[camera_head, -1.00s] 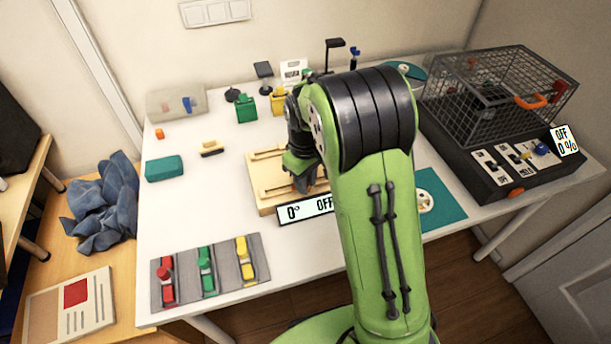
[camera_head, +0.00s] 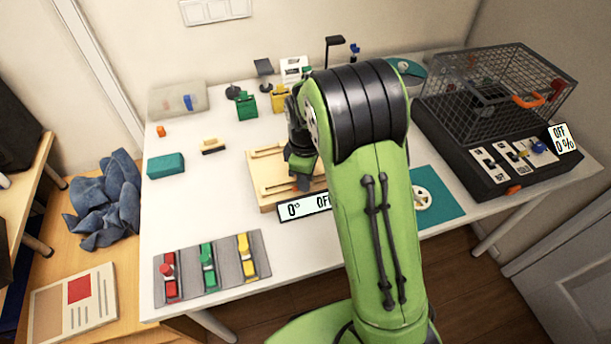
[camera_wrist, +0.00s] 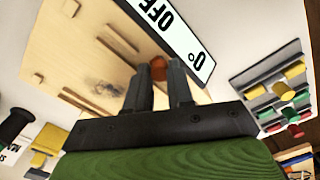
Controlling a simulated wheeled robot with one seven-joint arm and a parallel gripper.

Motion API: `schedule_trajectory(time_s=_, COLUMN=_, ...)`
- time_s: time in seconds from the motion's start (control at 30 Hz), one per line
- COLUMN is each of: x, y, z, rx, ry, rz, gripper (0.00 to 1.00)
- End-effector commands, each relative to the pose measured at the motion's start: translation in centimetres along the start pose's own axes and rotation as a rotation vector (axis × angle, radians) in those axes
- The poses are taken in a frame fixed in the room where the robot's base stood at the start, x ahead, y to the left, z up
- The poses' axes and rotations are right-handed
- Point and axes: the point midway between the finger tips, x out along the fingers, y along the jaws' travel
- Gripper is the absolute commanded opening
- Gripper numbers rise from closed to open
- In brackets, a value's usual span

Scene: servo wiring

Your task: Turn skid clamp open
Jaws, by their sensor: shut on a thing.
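The wooden skid board (camera_head: 262,186) with slotted rails lies on the white table, behind a display panel (camera_head: 303,207) reading 0° and OFF. My gripper (camera_head: 304,183) is low over the board's right part, and my arm hides much of that side. In the wrist view, my gripper (camera_wrist: 159,76) has its two fingers around a small orange-red knob (camera_wrist: 158,64) at the board's edge by the display. This knob appears to be the skid clamp. The fingers are shut on it, and they hide its lower part. Its turn angle is hard to tell.
A grey tray (camera_head: 226,273) with red, green and yellow clamps lies at the front left. A teal box (camera_head: 166,166) and an eraser (camera_head: 212,146) lie left of the board. A wire cage (camera_head: 490,95) on a black switch base stands at the right.

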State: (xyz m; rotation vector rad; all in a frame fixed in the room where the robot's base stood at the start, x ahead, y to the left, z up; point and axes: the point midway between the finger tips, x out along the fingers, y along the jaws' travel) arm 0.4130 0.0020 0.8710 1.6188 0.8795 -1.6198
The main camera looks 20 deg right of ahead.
Motion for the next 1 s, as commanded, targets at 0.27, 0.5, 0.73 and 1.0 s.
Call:
schedule_trajectory(time_s=0.27, x=-0.1, y=0.1, z=-0.1, rx=-0.002, ry=0.003, rz=0.003, gripper=0.00)
schedule_trajectory(time_s=0.5, x=-0.1, y=0.0, z=-0.1, rx=-0.001, ry=0.002, rz=0.002, gripper=0.47)
schedule_trajectory(time_s=0.73, x=-0.1, y=0.0, z=0.0, rx=0.000, ry=0.001, rz=0.001, gripper=0.47)
schedule_trajectory(time_s=1.0, x=-5.2, y=0.1, z=-0.1, rx=0.000, ry=0.004, rz=0.005, gripper=0.47)
